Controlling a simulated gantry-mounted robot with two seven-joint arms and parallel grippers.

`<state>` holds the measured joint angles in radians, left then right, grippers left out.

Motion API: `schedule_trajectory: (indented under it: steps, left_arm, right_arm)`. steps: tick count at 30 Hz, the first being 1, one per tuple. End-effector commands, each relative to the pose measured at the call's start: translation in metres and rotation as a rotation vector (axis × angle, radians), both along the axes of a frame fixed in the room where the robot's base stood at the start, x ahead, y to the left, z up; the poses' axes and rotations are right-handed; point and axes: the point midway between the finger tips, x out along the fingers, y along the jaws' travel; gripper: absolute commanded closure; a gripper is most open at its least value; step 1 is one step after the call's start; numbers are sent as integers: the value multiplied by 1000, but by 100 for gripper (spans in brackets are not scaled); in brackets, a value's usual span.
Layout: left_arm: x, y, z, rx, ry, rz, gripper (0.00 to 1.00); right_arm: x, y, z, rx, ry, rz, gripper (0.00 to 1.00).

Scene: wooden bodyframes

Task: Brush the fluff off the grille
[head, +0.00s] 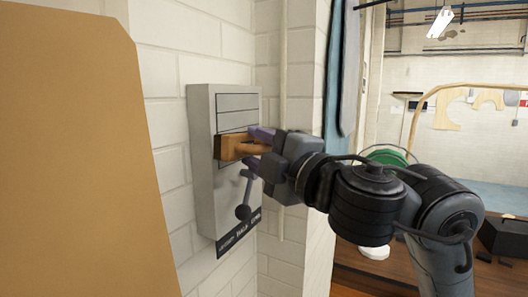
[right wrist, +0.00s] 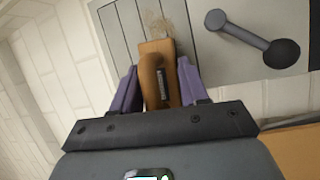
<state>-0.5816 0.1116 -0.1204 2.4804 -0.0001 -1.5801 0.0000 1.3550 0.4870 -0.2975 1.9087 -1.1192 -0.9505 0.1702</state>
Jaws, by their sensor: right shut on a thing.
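A grey wall box (head: 203,170) hangs on the white brick wall in the head view. Its front carries a lined grille (head: 237,103), which also shows in the right wrist view (right wrist: 120,30). My right gripper (head: 260,148) is shut on a wooden brush (head: 228,148), held at the grille. In the right wrist view the brush (right wrist: 152,75) lies between the two purple fingers. Pale tan fluff (right wrist: 157,24) shows on the grille just beyond the brush's end. Whether the bristles touch the grille is hidden. My left gripper is not in view.
A lever with a dark knob (head: 243,212) sticks out of the box just below the brush. A large tan board (head: 80,150) fills the left side of the head view. A pale pipe (head: 283,110) runs up the wall right of the box.

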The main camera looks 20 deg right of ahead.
Motion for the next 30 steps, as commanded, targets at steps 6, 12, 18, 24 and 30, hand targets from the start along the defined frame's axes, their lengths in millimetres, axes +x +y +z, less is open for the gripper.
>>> schedule_trajectory:
  steps: [6, 12, 18, 24, 30]
  left_arm:
    - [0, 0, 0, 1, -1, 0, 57]
    - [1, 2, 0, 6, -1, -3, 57]
    - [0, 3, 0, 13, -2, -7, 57]
    - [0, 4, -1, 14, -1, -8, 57]
    - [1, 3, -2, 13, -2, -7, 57]
  right_arm:
    - [0, 0, 0, 0, 0, 0, 81]
    - [0, 0, 0, 0, 0, 0, 81]
    - [1, 1, 0, 1, 0, 0, 81]
    - [4, 3, 0, 0, 1, 0, 81]
    - [7, 5, 0, 1, 0, 1, 81]
